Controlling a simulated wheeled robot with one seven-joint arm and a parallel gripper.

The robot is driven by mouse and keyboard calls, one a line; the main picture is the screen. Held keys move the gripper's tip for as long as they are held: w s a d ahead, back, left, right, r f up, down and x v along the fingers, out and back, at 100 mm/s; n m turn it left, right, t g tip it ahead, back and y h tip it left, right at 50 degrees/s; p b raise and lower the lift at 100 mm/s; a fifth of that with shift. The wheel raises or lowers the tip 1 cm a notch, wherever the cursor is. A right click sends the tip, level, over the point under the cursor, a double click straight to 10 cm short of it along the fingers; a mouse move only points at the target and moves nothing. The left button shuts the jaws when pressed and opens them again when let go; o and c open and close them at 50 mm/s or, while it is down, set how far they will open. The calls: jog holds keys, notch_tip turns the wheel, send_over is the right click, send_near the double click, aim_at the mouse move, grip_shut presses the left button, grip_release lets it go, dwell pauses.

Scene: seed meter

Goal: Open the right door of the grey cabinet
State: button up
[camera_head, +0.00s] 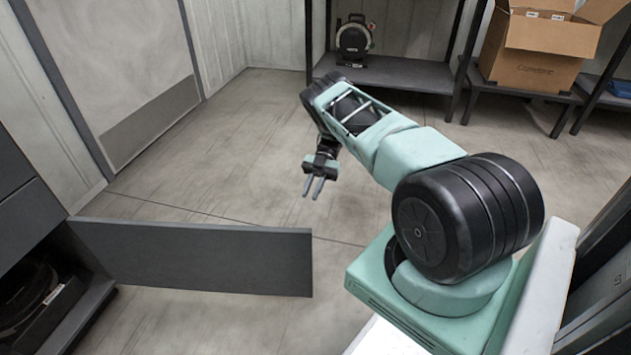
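The grey cabinet (22,215) stands at the left edge, only partly in view. A dark grey door panel (190,257) at its lower part stands swung out, wide open, reaching toward the middle of the floor. It appears hinged at the cabinet's far side, which fits the right door. The lower compartment behind it shows. My gripper (313,187) hangs in the open beyond the door's free end, pointing down. Its two fingers are apart with nothing between them, and it appears clear of the door.
Inside the compartment lies a dark object (30,300), partly cut off. A shelf (400,75) at the back holds a black round device (354,38). A cardboard box (535,55) sits on a low stand at back right. The floor (220,160) between is clear.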

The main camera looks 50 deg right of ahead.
jog(key=shift+v, duration=1.5)
